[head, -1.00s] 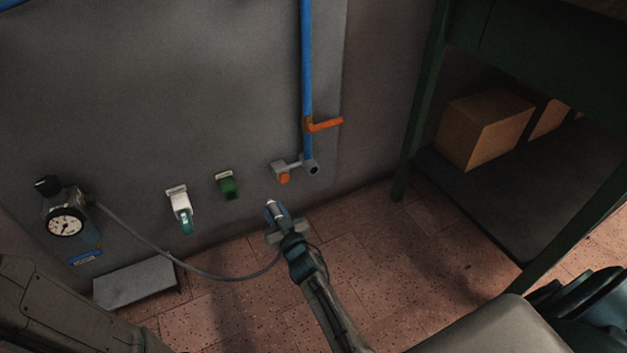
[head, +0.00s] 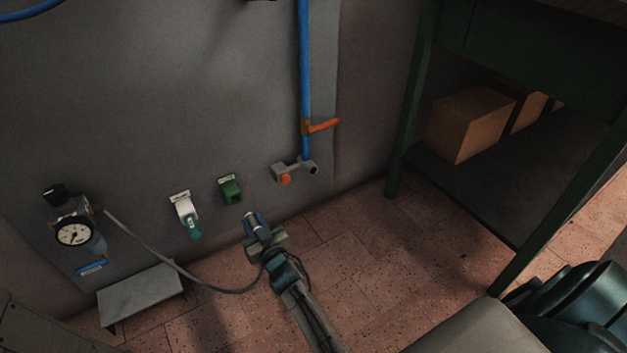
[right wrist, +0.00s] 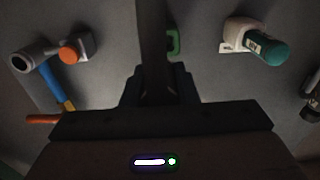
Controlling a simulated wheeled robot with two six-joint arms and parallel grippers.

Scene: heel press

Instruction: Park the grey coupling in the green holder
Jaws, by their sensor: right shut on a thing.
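My right gripper (head: 259,234) is shut on the grey coupling (head: 250,218), whose end points up toward the wall. A grey hose runs to it. The green holder (head: 230,190) is on the wall, above and a little left of the coupling; the two are apart. In the right wrist view, the green holder (right wrist: 174,44) is partly hidden behind a dark upright shape in the middle, which I cannot make out clearly. My left gripper is out of view.
A white holder (head: 184,206) with a teal coupling (head: 194,228) is left of the green one. A grey outlet with an orange button (head: 285,179) and a blue pipe (head: 305,70) are to the right. A gauge (head: 73,233) and grey step (head: 140,290) stand far left.

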